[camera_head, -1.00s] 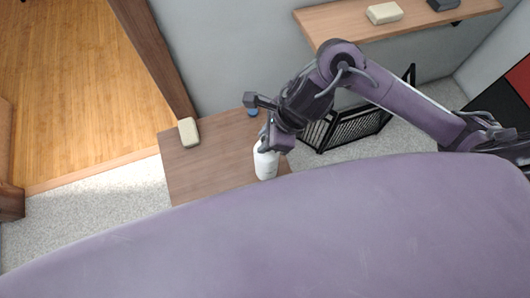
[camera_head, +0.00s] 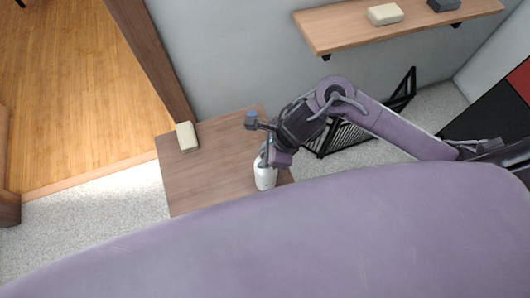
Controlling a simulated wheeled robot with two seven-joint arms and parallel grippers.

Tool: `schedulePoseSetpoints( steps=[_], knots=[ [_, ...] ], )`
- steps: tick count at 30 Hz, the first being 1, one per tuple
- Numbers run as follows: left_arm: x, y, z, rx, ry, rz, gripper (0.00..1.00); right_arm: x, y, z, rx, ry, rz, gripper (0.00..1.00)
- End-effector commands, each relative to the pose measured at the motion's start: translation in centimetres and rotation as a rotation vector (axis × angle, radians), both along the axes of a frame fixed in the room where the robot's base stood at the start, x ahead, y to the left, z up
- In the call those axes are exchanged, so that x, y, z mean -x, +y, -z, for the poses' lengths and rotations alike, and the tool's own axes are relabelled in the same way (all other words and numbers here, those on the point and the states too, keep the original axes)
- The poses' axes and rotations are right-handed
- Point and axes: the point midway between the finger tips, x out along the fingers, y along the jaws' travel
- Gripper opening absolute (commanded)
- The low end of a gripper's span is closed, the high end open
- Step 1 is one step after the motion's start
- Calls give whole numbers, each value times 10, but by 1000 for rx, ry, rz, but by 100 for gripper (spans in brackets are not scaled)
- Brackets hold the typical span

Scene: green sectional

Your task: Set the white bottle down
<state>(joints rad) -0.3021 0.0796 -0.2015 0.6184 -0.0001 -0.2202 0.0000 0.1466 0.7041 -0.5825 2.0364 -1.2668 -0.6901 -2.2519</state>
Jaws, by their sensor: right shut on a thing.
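The white bottle (camera_head: 265,178) is upright at the right part of the small wooden table (camera_head: 205,175), close to its right edge. My right gripper (camera_head: 265,160) is shut on the upper part of the bottle, and its fingers partly hide the top. I cannot tell whether the bottle's base touches the table. My left gripper does not show.
A cream block (camera_head: 187,136) lies at the table's back left. A wall shelf (camera_head: 350,28) above holds another cream block (camera_head: 384,14) and a dark block (camera_head: 443,5). A black rack (camera_head: 345,138) stands right of the table. The table's middle is clear.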

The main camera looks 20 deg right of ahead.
Motion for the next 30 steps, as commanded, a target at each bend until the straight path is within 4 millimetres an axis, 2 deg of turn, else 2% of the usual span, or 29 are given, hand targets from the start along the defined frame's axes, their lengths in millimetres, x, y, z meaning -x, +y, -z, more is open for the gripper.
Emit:
schedulePoseSetpoints(
  steps=[1,2,6,14,19,30],
  knots=[
    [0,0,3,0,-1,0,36,0,0,3,0,-2,-1,0],
    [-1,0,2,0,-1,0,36,0,0,1,0,0,-1,32],
    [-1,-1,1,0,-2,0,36,0,0,1,0,0,0,50],
    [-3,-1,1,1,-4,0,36,0,0,1,0,0,0,50],
    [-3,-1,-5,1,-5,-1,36,0,-3,-10,1,-4,-2,50],
    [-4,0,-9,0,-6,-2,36,11,-32,-80,4,-7,-2,50]
  ],
)
